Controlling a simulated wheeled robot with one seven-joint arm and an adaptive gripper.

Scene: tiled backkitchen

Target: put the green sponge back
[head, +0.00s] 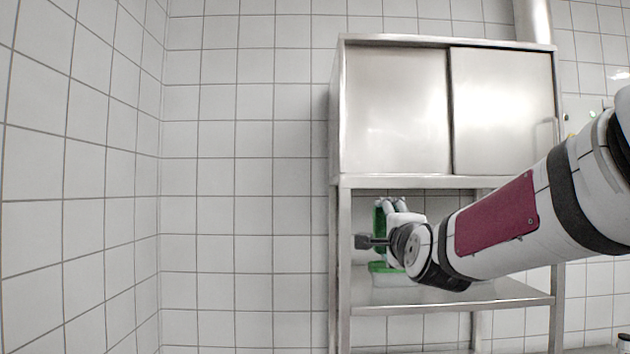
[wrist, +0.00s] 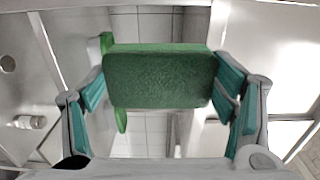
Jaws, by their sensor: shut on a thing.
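The green sponge (wrist: 158,79) is pinched between the teal pads of my gripper (wrist: 160,85) in the wrist view. It spans the gap between the two fingers. In the head view my gripper (head: 392,208) is at the open bay of a steel shelf unit, above its lower shelf. A green patch (head: 379,222) beside the fingers there seems to be the sponge, partly hidden by my wrist. A clear tub with a green rim (head: 390,278) sits on the shelf below, partly hidden by my arm. More green (wrist: 121,119) shows behind the sponge; I cannot tell what it belongs to.
The steel cabinet (head: 395,110) with two closed sliding doors forms a low roof over the bay. The lower shelf (head: 450,293) looks bare to the right of the tub. A steel post (head: 343,260) bounds the bay on the left. Tiled wall lies behind.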

